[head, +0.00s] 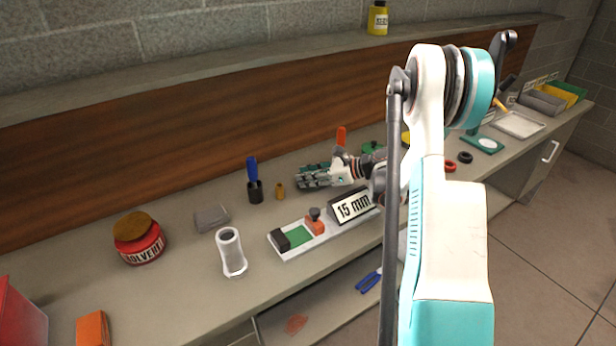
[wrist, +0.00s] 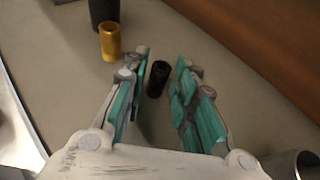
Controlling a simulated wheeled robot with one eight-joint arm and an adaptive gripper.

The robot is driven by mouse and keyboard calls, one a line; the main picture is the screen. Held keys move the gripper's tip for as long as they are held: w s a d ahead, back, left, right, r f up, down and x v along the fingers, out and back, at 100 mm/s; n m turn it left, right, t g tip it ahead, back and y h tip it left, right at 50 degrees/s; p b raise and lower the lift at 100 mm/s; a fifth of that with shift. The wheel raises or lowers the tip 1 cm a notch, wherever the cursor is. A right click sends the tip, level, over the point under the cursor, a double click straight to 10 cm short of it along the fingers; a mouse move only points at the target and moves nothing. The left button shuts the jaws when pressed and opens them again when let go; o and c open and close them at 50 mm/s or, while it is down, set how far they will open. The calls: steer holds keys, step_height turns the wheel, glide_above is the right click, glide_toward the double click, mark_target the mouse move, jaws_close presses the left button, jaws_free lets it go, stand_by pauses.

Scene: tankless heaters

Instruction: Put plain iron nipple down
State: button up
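A small dark cylinder, which looks like the plain iron nipple (wrist: 157,78), stands on the bench between the fingertips in the wrist view. Bare gaps show on both sides of it, so the fingers do not appear to grip it. My gripper (wrist: 161,75) is open, with teal pads on its fingers. In the head view my gripper (head: 312,177) is low over the bench, pointing left. The nipple cannot be made out there. A brass fitting (wrist: 110,42) stands just left of the fingers in the wrist view; it also shows in the head view (head: 280,191).
A black holder with a blue-handled tool (head: 253,182) stands beside the brass fitting. A tray with a "15 mm" sign (head: 353,206) lies in front of my gripper. A pale pipe piece (head: 230,253), grey block (head: 211,218) and solvent jar (head: 139,240) stand to the left.

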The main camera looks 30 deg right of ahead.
steer(key=shift+r, duration=0.15)
steer(key=shift+s+d+r+p, duration=0.2)
steer(key=shift+p, duration=0.1)
steer(key=p+v, duration=0.2)
steer(key=v, duration=0.9)
steer(key=shift+s+d+p, duration=0.1)
steer(key=shift+s+p, duration=0.05)
steer(key=shift+p, duration=0.15)
stand_by(1.0)
